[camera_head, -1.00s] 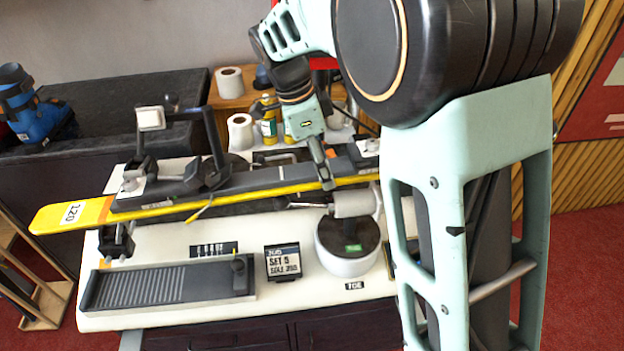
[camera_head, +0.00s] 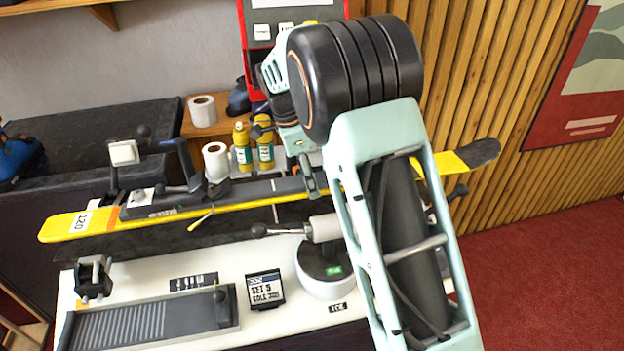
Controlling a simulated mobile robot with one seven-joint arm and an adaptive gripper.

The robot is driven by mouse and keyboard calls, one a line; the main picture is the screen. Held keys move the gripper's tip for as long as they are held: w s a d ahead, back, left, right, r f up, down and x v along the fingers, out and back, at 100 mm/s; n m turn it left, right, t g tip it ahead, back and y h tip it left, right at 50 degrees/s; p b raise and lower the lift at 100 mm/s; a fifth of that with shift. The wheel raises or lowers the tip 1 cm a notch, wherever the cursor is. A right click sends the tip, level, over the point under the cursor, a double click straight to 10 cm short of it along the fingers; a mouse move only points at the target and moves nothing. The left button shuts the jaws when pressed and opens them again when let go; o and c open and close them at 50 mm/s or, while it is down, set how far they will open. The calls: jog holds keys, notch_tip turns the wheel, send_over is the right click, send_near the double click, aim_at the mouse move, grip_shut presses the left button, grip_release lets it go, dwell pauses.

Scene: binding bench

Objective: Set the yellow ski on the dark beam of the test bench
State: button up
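The yellow ski (camera_head: 240,207) carries a grey plate with black binding parts and a white "120" label at its left end. It runs slanted across the bench, its dark tip at the far right. My gripper (camera_head: 312,190) is at the ski's middle, its fingers at the ski. It appears shut on the ski, though the contact is small and partly hidden. The dark beam (camera_head: 150,243) of the test bench shows just below the ski in the picture. The ski appears raised above or behind it. My arm hides part of the ski and the beam's right part.
A black clamp (camera_head: 93,278) stands at the bench's left. A lever with a grey roller (camera_head: 325,228) sits above a round white unit (camera_head: 325,275). A "SET 5" sign (camera_head: 265,290) and ribbed tray (camera_head: 150,320) are in front. Yellow bottles (camera_head: 264,150) and paper rolls (camera_head: 215,160) stand behind.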

jog(key=w+f, duration=0.2)
jog(key=w+a+f+p, duration=0.1)
jog(key=w+f, duration=0.1)
jog(key=f, duration=0.1)
jog(key=shift+w, duration=0.15)
jog(key=x, duration=0.3)
jog(key=shift+w+a+f, duration=0.1)
jog(key=shift+a+f, duration=0.15)
jog(key=shift+a, duration=0.05)
jog(key=shift+f, duration=0.4)
jog(key=shift+f+b, duration=0.25)
jog(key=shift+b, duration=0.1)
jog(key=o, duration=1.9)
